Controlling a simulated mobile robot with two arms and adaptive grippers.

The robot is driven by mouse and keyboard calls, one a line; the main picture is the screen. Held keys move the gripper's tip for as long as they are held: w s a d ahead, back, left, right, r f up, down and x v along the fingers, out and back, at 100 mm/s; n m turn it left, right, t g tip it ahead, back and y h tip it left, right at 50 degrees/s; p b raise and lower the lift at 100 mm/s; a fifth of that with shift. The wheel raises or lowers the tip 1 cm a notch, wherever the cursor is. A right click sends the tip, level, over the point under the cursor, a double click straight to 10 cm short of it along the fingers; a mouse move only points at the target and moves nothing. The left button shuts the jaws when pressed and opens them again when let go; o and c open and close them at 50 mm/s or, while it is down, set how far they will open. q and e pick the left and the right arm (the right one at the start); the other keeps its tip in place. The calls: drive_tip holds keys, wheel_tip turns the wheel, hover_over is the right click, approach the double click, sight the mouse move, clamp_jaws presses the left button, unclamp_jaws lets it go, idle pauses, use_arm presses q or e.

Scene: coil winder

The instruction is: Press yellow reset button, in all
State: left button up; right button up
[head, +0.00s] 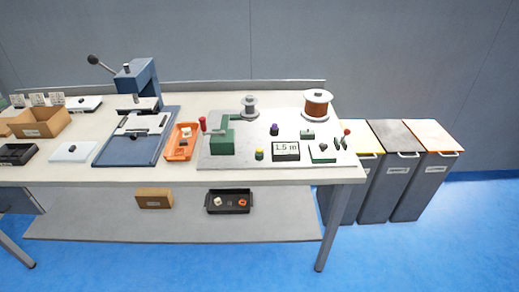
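A small yellow button (259,153), darker at its lower part, stands on the light grey plate (228,162) of the coil winder in the head view. It sits just left of a dark counter display (286,147) reading "1.5 m". The green winder body (221,143) with a red-knobbed crank is to its left. A purple-topped knob (274,129) stands behind the button. Nothing covers the button. Neither of my grippers shows in this view.
A copper wire spool (317,104) and a small grey spool (249,106) stand at the back. An orange tray (181,142) and a blue press (138,80) lie left. Three bins stand right of the bench (300,176). The bench's front edge strip is clear.

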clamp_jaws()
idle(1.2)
